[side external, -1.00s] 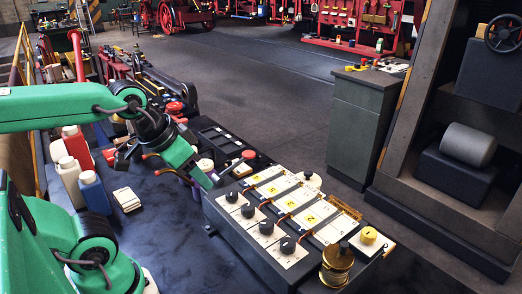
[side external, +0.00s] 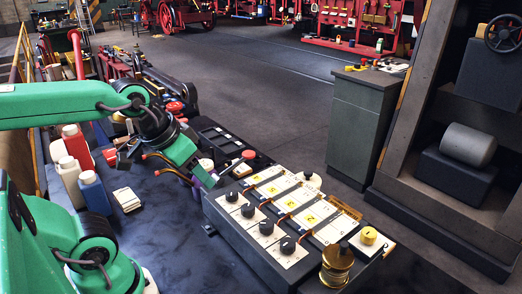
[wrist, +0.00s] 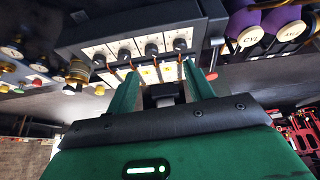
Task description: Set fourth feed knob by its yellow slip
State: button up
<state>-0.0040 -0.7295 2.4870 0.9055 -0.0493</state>
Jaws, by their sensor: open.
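A dark control box (side external: 235,238) carries a row of black knobs on white plates. The knob at the near end (side external: 288,245) stands by the brass fitting, and the knob at the far end (side external: 232,197) is closest to my gripper (side external: 190,162). White cards with yellow slips (side external: 295,200) lie in a row beside the knobs; their markings are too small to read surely. I cannot tell from which end the fourth knob is counted. In the wrist view my gripper (wrist: 160,68) is open and empty, its fingers spread below the knob row (wrist: 151,48) in the picture, apart from the knobs.
A brass fitting (side external: 337,265) and a yellow button (side external: 368,235) stand at the box's near end. Purple handles with cream caps (wrist: 247,37) show at right in the wrist view. White and blue bottles (side external: 92,192) stand left of the box. Dark bench surface between is mostly clear.

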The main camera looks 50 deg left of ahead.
jog(key=w+n+g, duration=0.1)
jog(key=w+n, duration=0.1)
jog(key=n, duration=0.3)
jog(key=n+g, duration=0.4)
jog(key=n, duration=1.1)
send_over(231, 191)
jog(key=shift+f, duration=2.45)
jog(key=shift+f, duration=3.9)
jog(key=shift+c, duration=0.4)
jog(key=c, duration=0.9)
